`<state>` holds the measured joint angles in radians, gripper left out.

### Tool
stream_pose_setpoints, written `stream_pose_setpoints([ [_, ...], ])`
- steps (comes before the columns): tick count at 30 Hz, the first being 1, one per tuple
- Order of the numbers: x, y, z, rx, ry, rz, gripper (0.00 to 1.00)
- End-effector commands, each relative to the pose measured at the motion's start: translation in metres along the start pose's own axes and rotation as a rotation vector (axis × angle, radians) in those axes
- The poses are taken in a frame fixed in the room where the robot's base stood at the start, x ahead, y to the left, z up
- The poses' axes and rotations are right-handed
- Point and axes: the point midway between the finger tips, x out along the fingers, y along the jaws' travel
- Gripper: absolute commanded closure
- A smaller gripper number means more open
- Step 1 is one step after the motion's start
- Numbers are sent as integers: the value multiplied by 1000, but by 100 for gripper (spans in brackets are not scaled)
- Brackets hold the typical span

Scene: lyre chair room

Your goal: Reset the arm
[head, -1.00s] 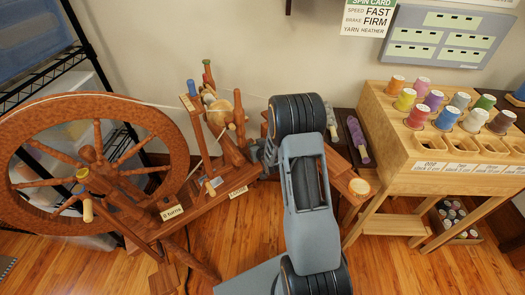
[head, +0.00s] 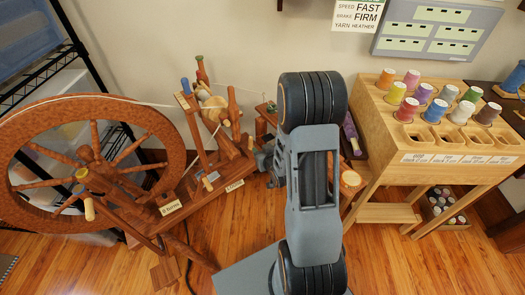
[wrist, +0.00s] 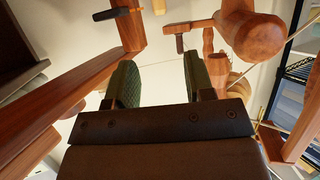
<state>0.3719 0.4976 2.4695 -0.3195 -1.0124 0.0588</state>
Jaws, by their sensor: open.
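My arm stands upright in the middle of the head view, between a wooden spinning wheel and a wooden spool stand. My gripper (wrist: 159,82) shows in the wrist view, with its two green padded fingers apart and nothing between them. Pale wall shows through the gap. Wooden parts of the spinning wheel (wrist: 255,35) are near the fingers at the upper right, and a wooden post (wrist: 80,75) runs up at the left.
The spinning wheel (head: 165,130) fills the left. The spool stand (head: 455,150) at the right holds several coloured spools. A grey panel (head: 438,28) and a spin card (head: 357,12) hang on the wall. A black wire shelf (head: 75,50) stands at the far left. Floor (head: 400,265) is open in front.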

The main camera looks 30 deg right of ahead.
Motion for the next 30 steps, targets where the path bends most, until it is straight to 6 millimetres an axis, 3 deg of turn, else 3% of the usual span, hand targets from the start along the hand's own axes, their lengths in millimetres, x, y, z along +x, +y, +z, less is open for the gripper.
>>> stream_pose_setpoints([
  [11,0,0,-2,0,-1,0,52],
  [14,-5,-2,-17,-9,-18,3,52],
  [17,-19,-6,-54,-29,-73,13,52],
  [20,-46,-16,-108,-53,-166,27,52],
  [24,-102,-34,-185,-68,-334,44,52],
  [30,-199,-65,-266,-65,-568,22,52],
])
